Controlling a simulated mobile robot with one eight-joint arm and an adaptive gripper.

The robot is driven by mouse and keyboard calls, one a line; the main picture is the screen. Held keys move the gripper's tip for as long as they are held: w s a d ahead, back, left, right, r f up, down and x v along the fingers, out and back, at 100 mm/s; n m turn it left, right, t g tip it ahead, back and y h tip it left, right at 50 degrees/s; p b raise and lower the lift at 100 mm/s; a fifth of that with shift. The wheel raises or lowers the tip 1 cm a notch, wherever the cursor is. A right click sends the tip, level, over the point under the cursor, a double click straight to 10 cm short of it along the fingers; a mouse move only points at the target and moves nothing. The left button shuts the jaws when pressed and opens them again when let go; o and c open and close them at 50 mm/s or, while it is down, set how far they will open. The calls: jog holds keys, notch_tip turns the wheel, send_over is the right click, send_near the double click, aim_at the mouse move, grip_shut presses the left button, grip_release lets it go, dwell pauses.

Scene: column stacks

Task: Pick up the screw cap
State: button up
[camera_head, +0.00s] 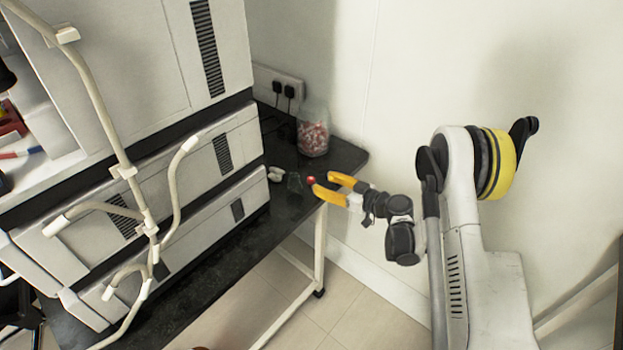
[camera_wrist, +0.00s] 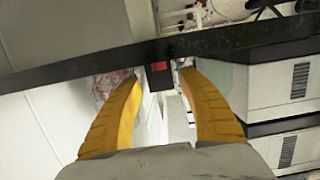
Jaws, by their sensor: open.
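A small red piece (camera_head: 311,180), which looks like the screw cap, shows at the table's right end, right by my fingertips. In the wrist view a red patch (camera_wrist: 159,67) lies just beyond the gap between my fingers, roughly centred. My gripper (camera_head: 322,184) has yellow fingers and reaches in from the right. It is open in the wrist view (camera_wrist: 161,79), with nothing seen held between the fingers. I cannot tell whether the red piece rests on the table or on the small dark clear vessel (camera_head: 294,183) beside it.
A clear jar (camera_head: 313,140) of reddish contents stands behind, near the wall. Small white pieces (camera_head: 278,174) lie to the left. Stacked grey-white instrument units (camera_head: 170,165) with tubing fill the left side. The dark table (camera_head: 265,232) ends just under my gripper; the floor right of it is open.

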aim_at(312, 179)
jog(key=b+x, duration=0.1)
jog(key=x, duration=0.2)
jog(key=b+x, duration=0.1)
jog(key=shift+w+a+f+b, duration=0.15)
jog(key=shift+a+f+b, duration=0.05)
jog(key=shift+f+b, duration=0.15)
jog(key=shift+w+a, duration=0.15)
jog(key=shift+a, duration=0.05)
jog(key=shift+r, duration=0.1)
jog(key=c, duration=0.8)
